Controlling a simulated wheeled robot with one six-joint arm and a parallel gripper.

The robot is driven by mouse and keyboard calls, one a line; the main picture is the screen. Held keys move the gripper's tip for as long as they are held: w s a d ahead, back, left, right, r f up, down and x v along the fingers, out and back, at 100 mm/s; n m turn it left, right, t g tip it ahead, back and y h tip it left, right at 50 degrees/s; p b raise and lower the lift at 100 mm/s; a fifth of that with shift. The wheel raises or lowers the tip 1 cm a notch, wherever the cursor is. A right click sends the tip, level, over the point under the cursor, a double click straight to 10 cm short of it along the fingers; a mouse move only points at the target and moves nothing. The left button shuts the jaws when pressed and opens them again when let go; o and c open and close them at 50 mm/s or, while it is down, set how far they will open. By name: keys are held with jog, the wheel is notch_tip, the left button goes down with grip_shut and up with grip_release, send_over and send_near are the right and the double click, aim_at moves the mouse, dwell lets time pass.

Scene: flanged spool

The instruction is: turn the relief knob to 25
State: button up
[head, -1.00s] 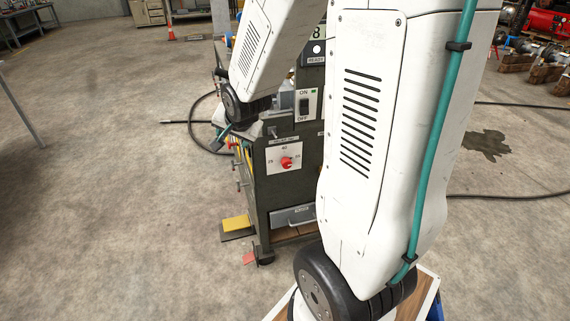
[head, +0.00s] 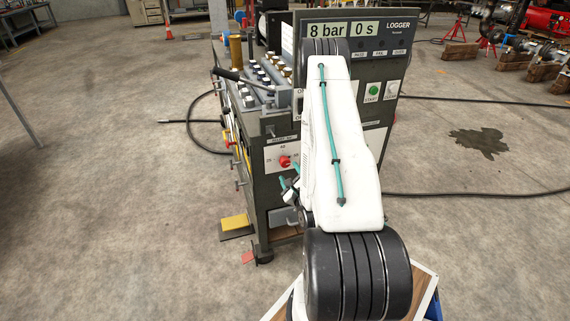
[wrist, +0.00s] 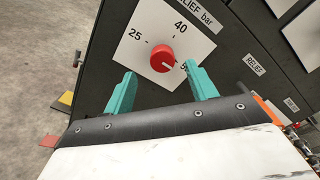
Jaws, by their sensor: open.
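The red relief knob (wrist: 163,58) sits on a white dial plate (wrist: 150,22) marked 25, 40 and a higher number partly hidden by a finger. A pale line on the knob points toward that higher number, away from 25. In the head view the knob (head: 285,161) shows on the dark cabinet's front. My gripper (wrist: 159,70) is open, its two teal fingers apart below and to either side of the knob in the wrist view. No grip on the knob shows. In the head view my gripper (head: 290,187) is just below the knob, partly hidden by my arm.
A display panel (head: 343,29) reading 8 bar and 0 s stands above the cabinet. A black lever (head: 230,74) and several fittings are on its top. A yellow pedal (head: 235,222) is on the floor. Hoses (head: 450,196) cross the floor at right.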

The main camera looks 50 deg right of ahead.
aim_at(286, 164)
jog(key=shift+m, duration=0.3)
jog(key=x, duration=0.7)
jog(key=shift+d+f, duration=0.15)
jog(key=shift+d, duration=0.1)
jog(key=c, duration=1)
